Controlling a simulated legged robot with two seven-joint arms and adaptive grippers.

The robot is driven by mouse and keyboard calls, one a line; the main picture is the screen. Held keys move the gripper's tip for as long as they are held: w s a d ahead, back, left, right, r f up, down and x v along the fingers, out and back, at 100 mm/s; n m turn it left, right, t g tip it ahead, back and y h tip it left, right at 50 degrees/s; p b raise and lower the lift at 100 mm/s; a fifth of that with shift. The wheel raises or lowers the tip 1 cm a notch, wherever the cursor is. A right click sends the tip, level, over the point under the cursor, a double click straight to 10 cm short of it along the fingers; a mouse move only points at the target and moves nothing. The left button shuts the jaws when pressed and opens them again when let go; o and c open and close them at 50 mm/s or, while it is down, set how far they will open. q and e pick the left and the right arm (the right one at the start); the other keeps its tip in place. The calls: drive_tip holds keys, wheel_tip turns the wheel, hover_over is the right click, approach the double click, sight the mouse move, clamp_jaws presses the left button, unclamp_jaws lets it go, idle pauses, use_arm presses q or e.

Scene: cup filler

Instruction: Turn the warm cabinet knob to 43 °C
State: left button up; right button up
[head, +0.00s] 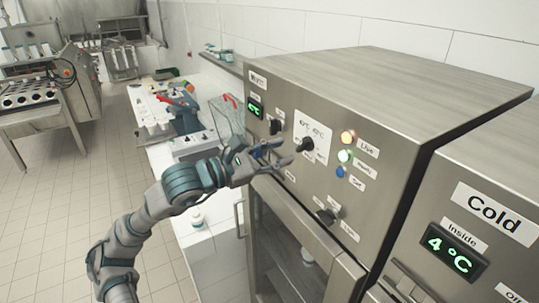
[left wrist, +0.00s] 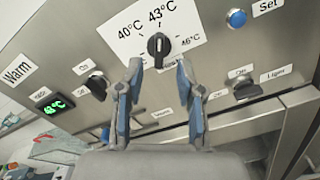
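The warm cabinet (head: 380,85) has a black temperature knob (head: 305,145) on its front panel. In the left wrist view the knob (left wrist: 158,47) sits on a white dial card (left wrist: 186,20) marked 40, 43 and 46 °C. Its handle stands about upright, under the 43 °C mark. My left gripper (head: 272,152) is open in front of the panel. In the left wrist view its fingers (left wrist: 159,72) are spread, with the knob beyond and between their tips. I cannot tell whether they touch it. My right gripper is not in view.
A green display (left wrist: 55,104) and an on/off switch (left wrist: 97,86) are left of the dial. A light switch (left wrist: 247,90) is lower right. A blue Set button (head: 340,171) is beside lamps. The Cold cabinet (head: 480,180) stands at right, a white counter (head: 200,245) at left.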

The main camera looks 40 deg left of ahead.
use_arm(q)
drive_tip(key=shift+s+a+f, duration=0.15)
drive_tip(key=shift+s+a, duration=0.35)
drive_tip(key=shift+s, duration=0.1)
drive_tip(key=shift+w, duration=0.1)
idle(0.3)
